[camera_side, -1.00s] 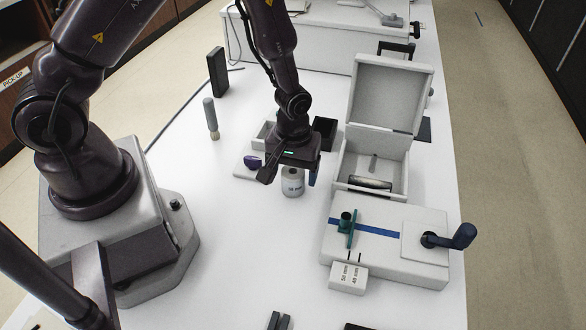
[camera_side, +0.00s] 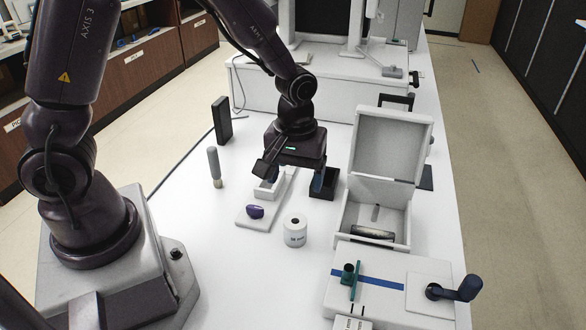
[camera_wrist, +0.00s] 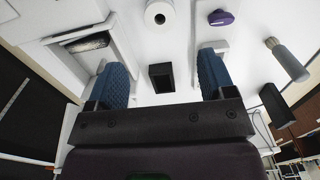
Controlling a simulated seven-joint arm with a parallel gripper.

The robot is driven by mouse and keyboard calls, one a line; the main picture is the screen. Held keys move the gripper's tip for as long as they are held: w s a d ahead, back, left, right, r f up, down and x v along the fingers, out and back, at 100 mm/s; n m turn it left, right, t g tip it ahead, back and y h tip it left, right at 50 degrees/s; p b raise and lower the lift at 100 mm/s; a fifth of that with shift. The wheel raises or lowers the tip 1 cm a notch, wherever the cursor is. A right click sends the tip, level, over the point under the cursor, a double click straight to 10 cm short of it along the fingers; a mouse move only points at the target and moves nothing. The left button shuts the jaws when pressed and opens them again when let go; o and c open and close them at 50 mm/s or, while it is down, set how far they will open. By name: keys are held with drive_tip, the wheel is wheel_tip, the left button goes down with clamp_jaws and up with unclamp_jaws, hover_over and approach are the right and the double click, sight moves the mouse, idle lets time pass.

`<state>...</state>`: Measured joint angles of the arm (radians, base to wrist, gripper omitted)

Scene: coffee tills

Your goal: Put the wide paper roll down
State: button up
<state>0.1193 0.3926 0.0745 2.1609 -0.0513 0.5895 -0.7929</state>
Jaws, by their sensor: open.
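A white tray (camera_side: 245,221) with a purple object (camera_side: 255,212) lies left of the roll. A small dark box (camera_side: 324,184) is behind. The open till printer (camera_side: 350,232) and a white gauge block (camera_side: 395,292) stand right. Table around the roll is clear.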

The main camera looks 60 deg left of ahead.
drive_tip(key=s+a+r+m+t, duration=0.1)
drive_tip(key=s+r+m, duration=0.3)
drive_tip(key=r, duration=0.6)
drive_tip(key=s+r+m+t, duration=0.4)
drive_tip(key=s+r+m, duration=0.1)
drive_tip(key=s+r, duration=0.4)
drive_tip(key=shift+s+a+r+t, duration=0.15)
drive_tip(key=shift+a+r+t, duration=0.15)
drive_tip(key=shift+a+r, duration=0.15)
